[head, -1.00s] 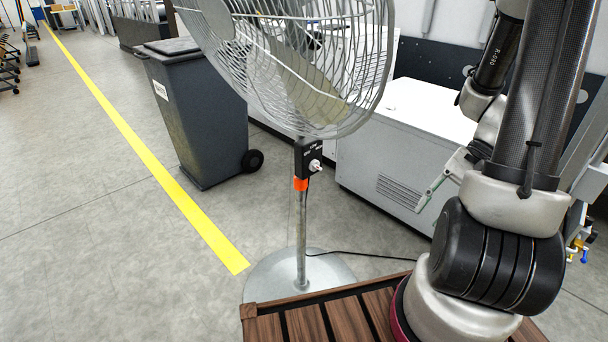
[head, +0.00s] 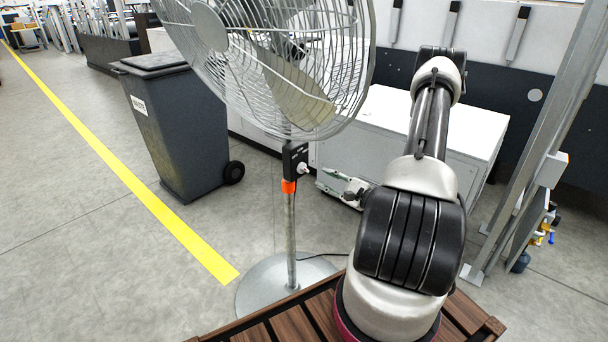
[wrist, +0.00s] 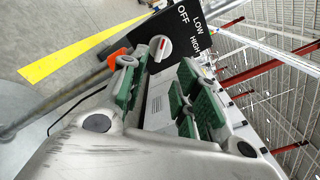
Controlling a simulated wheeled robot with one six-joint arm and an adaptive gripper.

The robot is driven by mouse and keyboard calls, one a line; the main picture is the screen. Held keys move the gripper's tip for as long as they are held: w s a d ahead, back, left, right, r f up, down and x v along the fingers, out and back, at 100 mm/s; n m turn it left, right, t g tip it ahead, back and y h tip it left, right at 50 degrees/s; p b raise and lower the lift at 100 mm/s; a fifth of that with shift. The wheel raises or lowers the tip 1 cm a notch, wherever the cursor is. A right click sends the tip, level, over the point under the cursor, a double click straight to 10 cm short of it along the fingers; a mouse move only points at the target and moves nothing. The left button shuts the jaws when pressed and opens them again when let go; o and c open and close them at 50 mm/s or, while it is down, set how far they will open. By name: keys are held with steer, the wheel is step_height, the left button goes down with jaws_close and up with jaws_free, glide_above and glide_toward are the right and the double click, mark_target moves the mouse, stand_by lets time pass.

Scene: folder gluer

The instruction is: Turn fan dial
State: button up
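The pedestal fan's black control box (head: 292,160) sits on the pole below the cage, with a pale dial (head: 304,168) on its right face. In the wrist view the dial (wrist: 160,47) is a round white knob with a red mark, beside the words OFF, LOW and HIGH. The mark appears to point towards the OFF side. My gripper (head: 325,180) is just right of and slightly below the dial. In the wrist view its green-padded fingers (wrist: 158,78) are apart and empty, with the dial beyond the gap. I see no contact.
The fan cage (head: 270,60) hangs above the control box. An orange collar (head: 289,187) is on the pole below it. A grey wheeled bin (head: 180,130) stands behind left. A white cabinet (head: 400,135) stands behind my arm, and a metal frame (head: 535,150) at right.

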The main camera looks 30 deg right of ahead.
mark_target(307, 171)
steer(key=x, duration=0.7)
steer(key=shift+w+a, duration=0.1)
steer(key=shift+w, duration=0.1)
steer(key=shift+c, duration=0.4)
jaws_close()
